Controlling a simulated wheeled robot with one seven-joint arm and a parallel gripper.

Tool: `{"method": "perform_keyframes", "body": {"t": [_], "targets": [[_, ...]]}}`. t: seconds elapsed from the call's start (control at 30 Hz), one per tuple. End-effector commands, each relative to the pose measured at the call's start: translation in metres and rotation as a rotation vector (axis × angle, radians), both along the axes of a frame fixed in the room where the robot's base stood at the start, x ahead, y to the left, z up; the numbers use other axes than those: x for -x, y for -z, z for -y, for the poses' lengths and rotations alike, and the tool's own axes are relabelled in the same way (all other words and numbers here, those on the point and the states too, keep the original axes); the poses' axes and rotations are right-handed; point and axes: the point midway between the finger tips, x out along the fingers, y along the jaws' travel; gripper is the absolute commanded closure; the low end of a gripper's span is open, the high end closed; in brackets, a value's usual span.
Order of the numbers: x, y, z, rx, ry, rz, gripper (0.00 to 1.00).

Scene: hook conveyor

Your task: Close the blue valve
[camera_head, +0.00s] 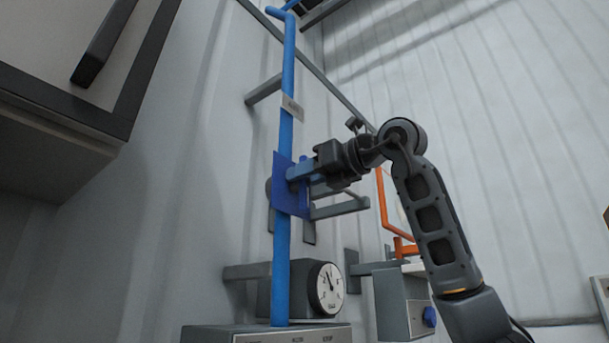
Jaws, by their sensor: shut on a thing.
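A blue vertical pipe (282,262) runs up the wall left of centre. The blue valve (286,200) sits partway up it, with a flat blue plate and a narrow blue handle (304,198) on its right side. My gripper (304,172) reaches in from the right and is shut on the valve handle. The gripper body and fingers hide part of the handle, so its exact angle is hard to tell.
A grey bracket (340,209) juts out just below my gripper. A round gauge (327,288) and a grey box with a blue knob (429,316) stand lower down. An orange pipe (382,205) is behind my arm. A cabinet (60,110) fills the upper left.

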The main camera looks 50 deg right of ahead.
Motion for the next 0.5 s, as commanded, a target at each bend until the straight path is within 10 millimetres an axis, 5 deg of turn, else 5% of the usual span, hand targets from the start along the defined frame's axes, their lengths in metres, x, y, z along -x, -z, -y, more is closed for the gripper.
{"method": "perform_keyframes", "body": {"t": [0.5], "targets": [[0.0005,0.002,0.0033,-0.145,0.002,-0.003,1.0]]}}
